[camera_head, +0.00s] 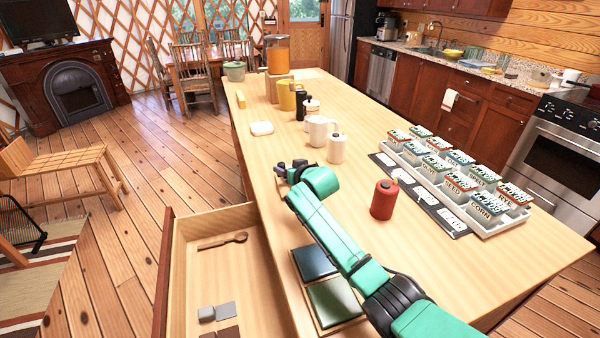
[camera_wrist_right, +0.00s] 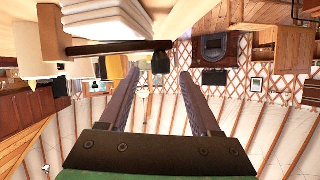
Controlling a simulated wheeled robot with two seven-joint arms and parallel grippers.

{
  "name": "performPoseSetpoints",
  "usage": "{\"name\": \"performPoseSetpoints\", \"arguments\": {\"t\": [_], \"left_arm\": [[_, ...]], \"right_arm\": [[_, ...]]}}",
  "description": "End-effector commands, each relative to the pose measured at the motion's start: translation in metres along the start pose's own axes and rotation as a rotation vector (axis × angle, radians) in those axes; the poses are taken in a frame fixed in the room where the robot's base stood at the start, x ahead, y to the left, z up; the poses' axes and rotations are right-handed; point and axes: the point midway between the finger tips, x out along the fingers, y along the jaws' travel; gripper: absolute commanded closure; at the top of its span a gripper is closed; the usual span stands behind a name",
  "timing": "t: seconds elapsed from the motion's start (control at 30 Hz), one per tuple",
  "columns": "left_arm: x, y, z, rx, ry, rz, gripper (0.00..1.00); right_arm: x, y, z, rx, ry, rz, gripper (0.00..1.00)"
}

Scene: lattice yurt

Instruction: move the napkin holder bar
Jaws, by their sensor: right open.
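In the right wrist view, which is upside down, a dark bar (camera_wrist_right: 112,47) with a dark knob (camera_wrist_right: 160,62) at one end runs across the white napkin stack (camera_wrist_right: 105,22). My right gripper (camera_wrist_right: 160,78) is open and empty, with the knob showing beyond and between its fingertips. I cannot tell whether they touch. In the head view my right gripper (camera_head: 284,172) is low over the left edge of the wooden island (camera_head: 350,225), and I cannot make out the bar apart from it. My left gripper is not in view.
A red canister (camera_head: 384,200) stands right of my right arm. A white tray (camera_head: 490,222) of labelled boxes lies farther right. An open drawer (camera_head: 168,270) holds a wooden spoon (camera_head: 223,241).

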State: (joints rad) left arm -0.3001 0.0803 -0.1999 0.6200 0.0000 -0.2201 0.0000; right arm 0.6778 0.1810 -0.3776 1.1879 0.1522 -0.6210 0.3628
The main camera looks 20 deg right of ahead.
Motion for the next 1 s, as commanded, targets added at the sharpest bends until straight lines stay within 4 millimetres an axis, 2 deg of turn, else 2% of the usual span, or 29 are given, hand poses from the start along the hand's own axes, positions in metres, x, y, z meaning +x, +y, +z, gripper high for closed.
{"name": "performPoseSetpoints", "arguments": {"t": [0.4,0.6,1.0], "left_arm": [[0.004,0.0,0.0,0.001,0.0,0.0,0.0],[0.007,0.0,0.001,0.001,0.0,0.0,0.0],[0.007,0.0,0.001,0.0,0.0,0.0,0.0]], "right_arm": [[-0.064,0.001,0.003,0.001,-0.002,0.001,0.36],[-0.089,0.001,0.002,0.001,-0.003,0.001,0.36],[-0.095,0.001,0.001,0.002,-0.003,0.001,0.36]]}}
